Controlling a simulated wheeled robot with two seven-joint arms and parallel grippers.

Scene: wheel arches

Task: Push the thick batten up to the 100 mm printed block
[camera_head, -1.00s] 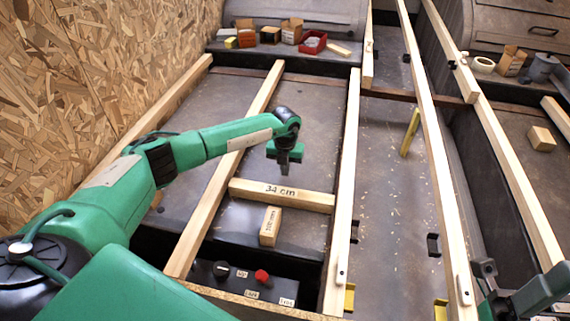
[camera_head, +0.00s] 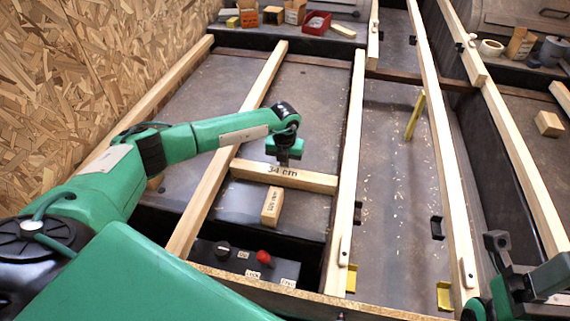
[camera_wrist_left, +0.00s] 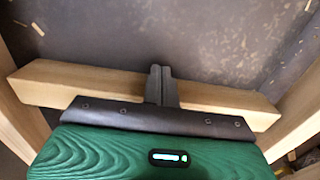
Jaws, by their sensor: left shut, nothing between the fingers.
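The thick batten (camera_head: 285,177), pale wood marked "34 cm", lies crosswise between two long rails. The printed block (camera_head: 271,206) is a small wooden piece lying lengthwise just on the near side of the batten. Whether they touch I cannot tell. My left gripper (camera_head: 284,160) is shut and empty, pointing down at the batten's far side near its middle. In the left wrist view its closed fingers (camera_wrist_left: 161,84) overlap the batten (camera_wrist_left: 75,84), with the tips at its upper edge; contact is unclear. My right gripper (camera_head: 503,262) is at the lower right, away from both.
Long wooden rails flank the batten on the left (camera_head: 228,150) and right (camera_head: 347,175). A black panel with a red knob (camera_head: 264,257) lies in front of the block. A yellow upright piece (camera_head: 414,116) stands farther right. Boxes and a red tray (camera_head: 317,22) sit at the back.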

